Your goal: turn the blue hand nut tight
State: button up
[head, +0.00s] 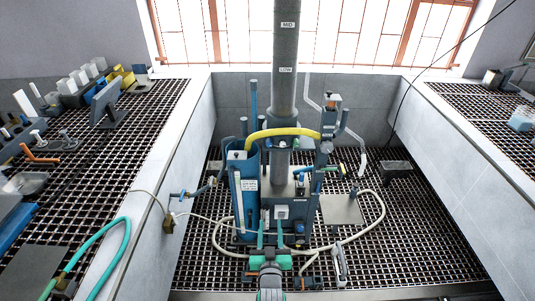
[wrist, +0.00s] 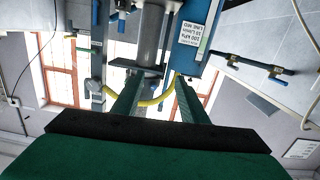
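My gripper (head: 270,232) is at the lower middle of the head view, in front of the column assembly, its two green fingers pointing at it. In the wrist view the fingers (wrist: 157,88) stand apart with nothing clearly held between them. A small blue round part (head: 300,228) shows just right of the fingers in the head view, low on the grey column frame. It may be the blue hand nut, but it is too small to be sure. I cannot tell whether any finger touches it. The wrist picture looks upside down and shows no clear nut between the fingers.
A blue tank (head: 246,190) stands left of the tall grey column (head: 285,60), with a yellow hose (head: 285,132) arching across. A pale hose (head: 375,225) loops over the grating around the base. White walls (head: 168,185) flank the bay. A teal hose (head: 105,255) lies at left.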

send_near(269, 145)
jog(key=shift+t, duration=0.4)
jog(key=w, duration=0.8)
jog(key=shift+w+f, duration=0.15)
jog(key=shift+f, duration=0.25)
jog(key=shift+c, duration=0.5)
grip_shut()
